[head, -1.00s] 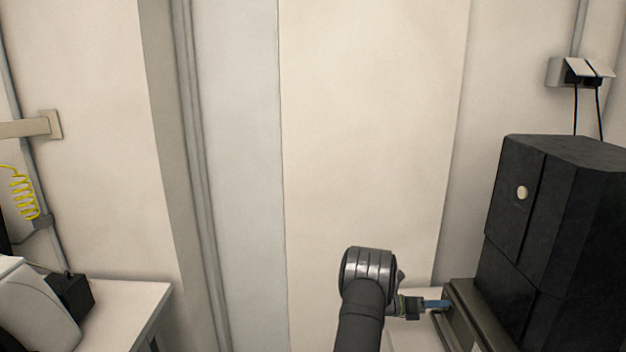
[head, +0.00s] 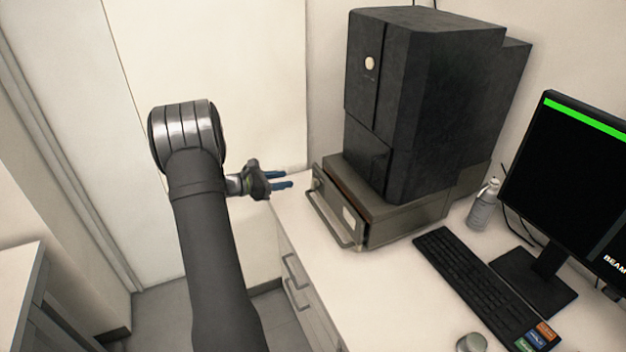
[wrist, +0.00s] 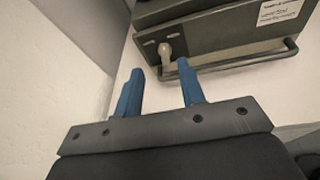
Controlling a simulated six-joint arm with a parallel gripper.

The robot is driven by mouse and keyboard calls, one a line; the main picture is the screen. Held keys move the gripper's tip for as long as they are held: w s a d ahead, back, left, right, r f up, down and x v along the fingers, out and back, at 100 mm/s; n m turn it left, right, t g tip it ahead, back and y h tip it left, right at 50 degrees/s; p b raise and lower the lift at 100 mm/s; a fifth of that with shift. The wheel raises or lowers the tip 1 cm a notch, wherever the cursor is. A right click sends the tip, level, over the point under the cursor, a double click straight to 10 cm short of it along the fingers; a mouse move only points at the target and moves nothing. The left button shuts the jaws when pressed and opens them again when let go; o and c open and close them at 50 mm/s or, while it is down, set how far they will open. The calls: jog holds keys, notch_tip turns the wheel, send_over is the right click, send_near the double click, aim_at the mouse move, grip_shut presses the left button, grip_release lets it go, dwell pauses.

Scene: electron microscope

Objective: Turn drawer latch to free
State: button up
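The drawer unit (head: 385,228) is a grey-brown metal box on the white bench, with a bar handle (head: 332,222) across its front. In the wrist view the drawer front (wrist: 215,32) is at the top, with the handle (wrist: 245,62) below it. A pale latch knob (wrist: 165,50) sits on the left part of that front, its lever pointing roughly downward in the picture. My gripper (head: 287,179) has blue fingers, spread apart and empty, pointing at the drawer front from the left. In the wrist view the gripper (wrist: 160,70) has its fingertips just below the knob, apparently not touching it.
A tall black cabinet (head: 430,105) stands on the drawer unit. A keyboard (head: 470,280), a monitor (head: 560,190) and a bottle (head: 483,207) are to the right. White bench drawers (head: 300,285) are below. The bench top in front of the drawer unit is clear.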

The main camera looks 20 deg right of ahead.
aim_at(315, 181)
jog(key=s+a+r+m+y, duration=0.1)
jog(key=s+a+r+m, duration=0.1)
jog(key=a+m, duration=0.15)
jog(key=shift+n+t, duration=0.25)
jog(key=shift+t, duration=0.05)
jog(key=x, duration=1.1)
jog(key=f+x, duration=0.1)
jog(key=x, duration=0.4)
jog(key=shift+w+d, duration=0.1)
grip_shut()
jog(key=shift+f, duration=0.1)
